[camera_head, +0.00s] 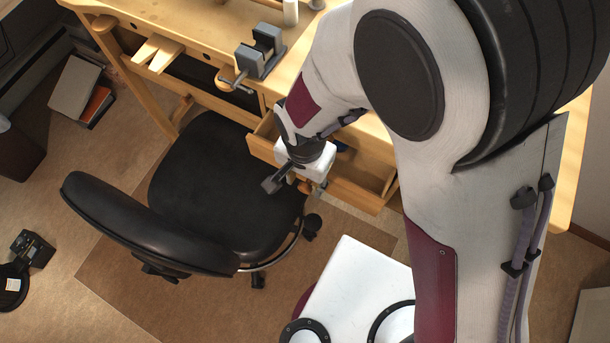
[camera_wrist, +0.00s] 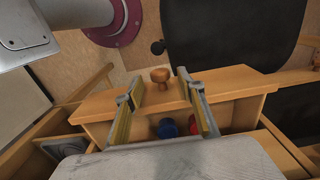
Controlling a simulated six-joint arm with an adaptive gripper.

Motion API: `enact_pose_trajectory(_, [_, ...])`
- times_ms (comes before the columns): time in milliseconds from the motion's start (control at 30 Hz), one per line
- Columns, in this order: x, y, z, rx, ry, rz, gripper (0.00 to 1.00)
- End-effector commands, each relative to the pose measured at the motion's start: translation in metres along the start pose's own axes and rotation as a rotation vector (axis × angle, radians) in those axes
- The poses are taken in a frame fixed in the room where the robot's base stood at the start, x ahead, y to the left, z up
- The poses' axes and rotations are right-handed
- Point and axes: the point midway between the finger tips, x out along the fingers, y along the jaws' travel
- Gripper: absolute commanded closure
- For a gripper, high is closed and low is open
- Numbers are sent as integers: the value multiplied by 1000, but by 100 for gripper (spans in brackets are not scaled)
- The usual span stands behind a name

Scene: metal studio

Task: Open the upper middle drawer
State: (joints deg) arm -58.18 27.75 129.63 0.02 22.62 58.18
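A wooden drawer (camera_head: 357,194) under the bench stands pulled out, with its inside showing from above. In the wrist view its front panel (camera_wrist: 238,84) runs across the picture, with a round wooden knob (camera_wrist: 160,75) on its outer face. My gripper (camera_head: 294,186) is at the drawer front. In the wrist view the two fingers of my gripper (camera_wrist: 162,88) are spread apart over the panel, one on each side of the knob, with nothing held between them. I cannot tell whether they touch the panel. My arm hides part of the drawer and the bench.
A blue object (camera_wrist: 168,128) and a red object (camera_wrist: 193,124) lie inside the drawer. A black office chair (camera_head: 215,175) stands close to the left of the drawer front. A grey vise (camera_head: 260,52) is on the bench (camera_head: 205,25).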

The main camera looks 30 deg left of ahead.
Motion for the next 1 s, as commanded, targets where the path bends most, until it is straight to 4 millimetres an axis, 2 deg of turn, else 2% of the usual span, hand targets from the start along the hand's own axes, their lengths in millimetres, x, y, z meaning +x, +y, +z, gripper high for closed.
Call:
enact_pose_trajectory(300, [20,0,0,0,-1,1,61])
enact_pose_trajectory(700, [22,0,0,0,0,0,61])
enact_pose_trajectory(733, [22,0,0,0,0,0,64])
enact_pose_trajectory(867, [22,0,0,0,0,0,98])
enact_pose_trajectory(1000, [22,0,0,0,0,0,100])
